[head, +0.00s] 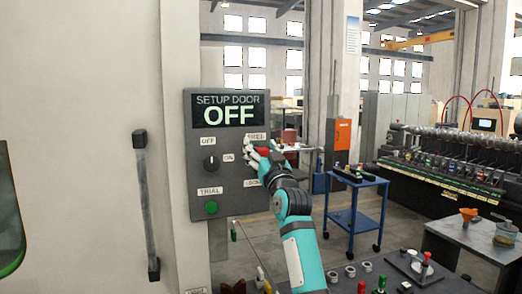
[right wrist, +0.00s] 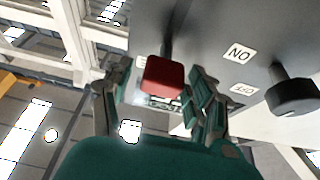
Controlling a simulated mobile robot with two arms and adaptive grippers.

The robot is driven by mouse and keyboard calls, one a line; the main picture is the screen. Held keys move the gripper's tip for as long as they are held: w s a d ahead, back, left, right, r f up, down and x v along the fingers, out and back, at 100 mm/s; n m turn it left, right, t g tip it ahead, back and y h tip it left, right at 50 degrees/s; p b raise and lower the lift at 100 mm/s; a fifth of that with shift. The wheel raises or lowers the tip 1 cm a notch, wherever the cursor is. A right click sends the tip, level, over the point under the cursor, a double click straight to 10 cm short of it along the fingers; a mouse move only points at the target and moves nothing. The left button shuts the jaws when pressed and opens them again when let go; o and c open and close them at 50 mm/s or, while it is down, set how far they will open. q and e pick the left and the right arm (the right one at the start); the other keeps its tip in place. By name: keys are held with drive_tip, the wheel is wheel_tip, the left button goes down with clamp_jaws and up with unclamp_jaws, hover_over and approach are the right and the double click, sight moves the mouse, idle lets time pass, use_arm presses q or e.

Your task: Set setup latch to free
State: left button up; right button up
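The grey control panel (head: 228,222) has a screen (head: 229,112) reading "SETUP DOOR OFF". A red latch handle (head: 263,152) is at its right side, between an upper label (head: 255,136), hard to read, and a partly hidden lower label (head: 252,183). My right gripper (head: 258,157) is at the handle. In the right wrist view, the red handle (right wrist: 163,76) lies between the two spread fingers of my right gripper (right wrist: 158,100), with gaps visible beside it. My left gripper is not in view.
A black knob (head: 211,163) with OFF and ON labels and a green button (head: 211,207) are on the panel's left side. A vertical door handle (head: 146,205) stands further left. A blue cart (head: 355,205) is behind my right arm.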

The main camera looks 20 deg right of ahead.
drive_tip(key=shift+s+f, duration=0.1)
drive_tip(key=shift+f, duration=0.05)
drive_tip(key=v, duration=1.1)
drive_tip(key=shift+s, duration=0.4)
drive_tip(key=shift+f, duration=0.1)
